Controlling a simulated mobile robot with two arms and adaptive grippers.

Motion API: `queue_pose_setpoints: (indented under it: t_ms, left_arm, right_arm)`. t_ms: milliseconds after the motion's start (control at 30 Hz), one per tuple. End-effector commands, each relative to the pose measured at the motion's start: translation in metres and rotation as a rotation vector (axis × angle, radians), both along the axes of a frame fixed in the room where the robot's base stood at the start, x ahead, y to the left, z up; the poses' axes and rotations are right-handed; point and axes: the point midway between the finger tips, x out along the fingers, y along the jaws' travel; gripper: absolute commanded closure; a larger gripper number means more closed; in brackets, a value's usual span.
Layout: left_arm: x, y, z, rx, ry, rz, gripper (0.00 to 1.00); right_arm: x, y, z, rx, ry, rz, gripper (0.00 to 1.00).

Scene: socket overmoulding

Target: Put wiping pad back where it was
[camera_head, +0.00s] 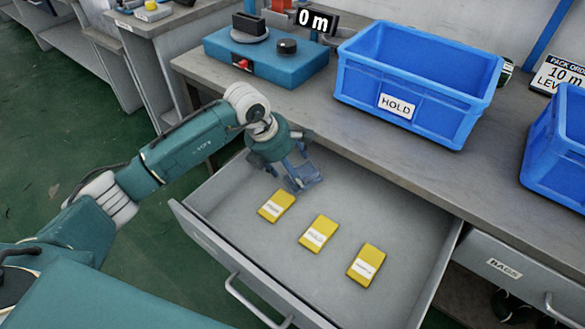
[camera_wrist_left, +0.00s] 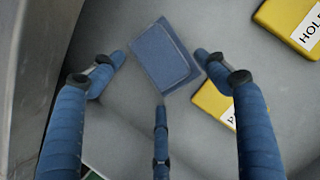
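The wiping pad is a blue rectangular pad (camera_wrist_left: 163,57) in the left wrist view, over the grey drawer floor. In the head view a blue shape at my left gripper (camera_head: 298,178) is hard to tell apart from the fingers. My left gripper (camera_wrist_left: 160,60) has its fingers spread, with the pad between and just beyond the fingertips. I see no clear finger contact with the pad. My right gripper is not in view.
The open drawer (camera_head: 405,232) holds three yellow labelled blocks (camera_head: 276,205), (camera_head: 317,234), (camera_head: 366,265). The nearest lies close to the gripper. On the bench stand a blue HOLD crate (camera_head: 400,95) and a blue device (camera_head: 280,62). The drawer's right part is clear.

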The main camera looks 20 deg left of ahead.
Motion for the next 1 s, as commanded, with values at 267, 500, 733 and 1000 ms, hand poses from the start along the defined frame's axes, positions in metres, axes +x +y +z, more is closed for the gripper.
queue_pose_setpoints:
  t_ms: [267, 500, 733, 1000]
  left_arm:
    - [0.000, 0.000, 0.001, 0.000, 0.000, 0.000, 0.23]
    - [-0.006, 0.008, 0.026, 0.002, -0.004, 0.001, 0.23]
    - [-0.020, 0.021, 0.074, 0.003, -0.005, 0.000, 0.23]
    - [-0.031, 0.030, 0.107, 0.001, -0.001, 0.000, 0.23]
  right_arm:
    - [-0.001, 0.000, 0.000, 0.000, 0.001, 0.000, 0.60]
    - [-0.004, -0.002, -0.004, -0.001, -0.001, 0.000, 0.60]
    - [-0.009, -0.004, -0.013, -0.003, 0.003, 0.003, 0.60]
    - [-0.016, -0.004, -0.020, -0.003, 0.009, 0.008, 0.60]
